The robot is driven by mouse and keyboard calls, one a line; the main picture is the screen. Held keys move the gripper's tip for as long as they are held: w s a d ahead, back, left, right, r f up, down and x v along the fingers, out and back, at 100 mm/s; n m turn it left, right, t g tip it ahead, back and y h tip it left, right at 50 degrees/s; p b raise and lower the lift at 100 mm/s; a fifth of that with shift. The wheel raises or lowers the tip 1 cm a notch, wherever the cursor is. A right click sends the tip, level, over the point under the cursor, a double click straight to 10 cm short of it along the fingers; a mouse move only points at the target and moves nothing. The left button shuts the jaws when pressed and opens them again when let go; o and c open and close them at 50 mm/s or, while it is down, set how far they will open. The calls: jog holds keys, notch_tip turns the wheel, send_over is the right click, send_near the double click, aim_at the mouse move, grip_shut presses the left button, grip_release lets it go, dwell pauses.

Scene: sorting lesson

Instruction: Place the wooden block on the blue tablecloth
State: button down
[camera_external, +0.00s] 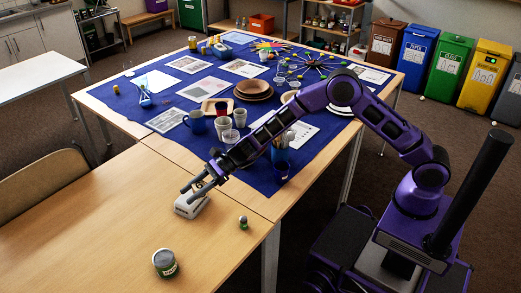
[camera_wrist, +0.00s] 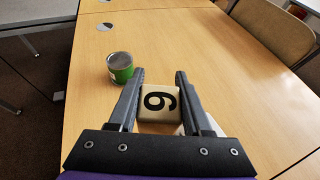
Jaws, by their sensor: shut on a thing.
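A pale block (camera_wrist: 158,102) with a black digit, a 6 or 9, sits between the fingers of my gripper (camera_wrist: 158,85) in the wrist view. In the external view my gripper (camera_external: 196,186) is low over the bare wooden table, shut on this block (camera_external: 201,191), whose dark mark shows between the fingers. The blue tablecloth (camera_external: 180,140) covers the table behind and to the right of my gripper. My gripper is outside the cloth's front edge. The block's lower part is hard to make out.
A whitish object (camera_external: 190,208) shows just under my gripper. A green-labelled can (camera_external: 165,263) and a small green jar (camera_external: 243,222) stand on the bare wood.

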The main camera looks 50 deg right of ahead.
jog(key=w+d+m+t+h, duration=0.15)
jog(key=w+d, duration=0.45)
jog(key=d, duration=0.6)
jog(key=w+d+m+t+h, duration=0.1)
jog(key=w+d+m+t, duration=0.35)
jog(key=d, duration=0.85)
jog(key=w+d+m+h, duration=0.1)
jog(key=w+d+h, duration=0.2)
jog(key=d, duration=1.9)
jog(key=m+t+h+b, duration=0.2)
jog(key=m+t+h, duration=0.1)
jog(key=m+h, duration=0.4)
send_over(328, 120)
notch_tip(328, 120, down, 11)
jog(key=shift+a+r, duration=0.1)
jog(key=shift+f+b, duration=0.4)
jog(key=shift+f, duration=1.7)
